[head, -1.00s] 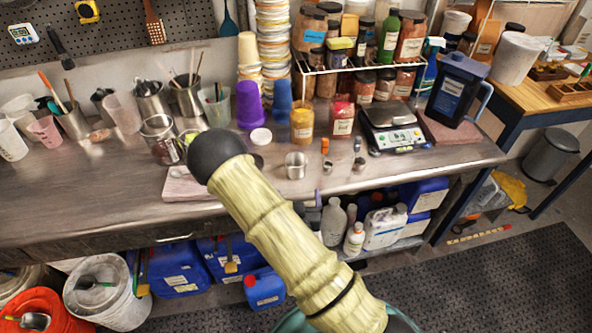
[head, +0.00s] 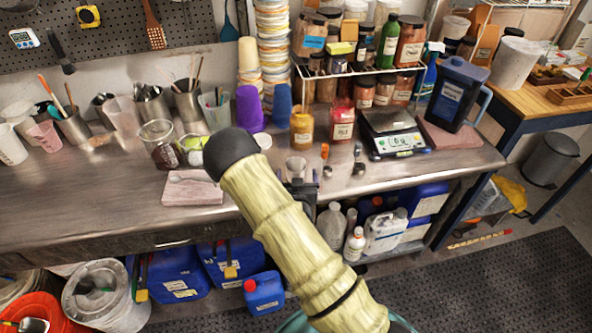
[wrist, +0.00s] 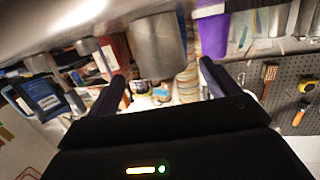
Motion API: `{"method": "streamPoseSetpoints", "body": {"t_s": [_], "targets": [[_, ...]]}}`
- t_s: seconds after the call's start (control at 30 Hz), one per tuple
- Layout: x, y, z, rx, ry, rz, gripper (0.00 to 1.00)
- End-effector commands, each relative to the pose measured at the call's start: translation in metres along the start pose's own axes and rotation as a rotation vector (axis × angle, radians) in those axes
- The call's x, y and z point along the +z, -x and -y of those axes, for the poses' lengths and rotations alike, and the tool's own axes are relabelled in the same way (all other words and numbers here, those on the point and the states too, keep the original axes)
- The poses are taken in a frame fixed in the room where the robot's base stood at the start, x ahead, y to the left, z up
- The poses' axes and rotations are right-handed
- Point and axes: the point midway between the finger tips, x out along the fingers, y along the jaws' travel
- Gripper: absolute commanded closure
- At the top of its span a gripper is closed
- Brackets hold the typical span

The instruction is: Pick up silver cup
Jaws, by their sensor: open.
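The silver cup (head: 296,164) stands upright near the front of the metal bench, partly hidden behind my gripper. In the wrist view, which is upside down, the silver cup (wrist: 157,45) hangs from the top of the picture, in line with the gap between my fingers. My gripper (head: 299,186) is at the bench's front edge, just before the cup. In the wrist view my gripper (wrist: 163,70) is open, with one dark finger on each side of the cup. I cannot tell whether the fingertips reach past its near wall.
Small metal cups (head: 358,168) and an orange-topped item (head: 325,151) stand close right of the cup. A scale (head: 393,135) is further right. A pink slab (head: 193,188) lies left. Purple (head: 249,108) and blue cups stand behind. Bottles sit on the shelf below.

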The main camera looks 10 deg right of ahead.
Motion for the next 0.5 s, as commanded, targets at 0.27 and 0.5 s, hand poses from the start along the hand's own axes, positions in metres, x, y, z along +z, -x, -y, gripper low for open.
{"method": "streamPoseSetpoints", "body": {"t_s": [0.27,0.5], "targets": [[0.0,0.0,0.0,0.001,0.0,0.0,0.13],[-0.004,-0.019,0.002,0.0,0.0,0.0,0.13]]}}
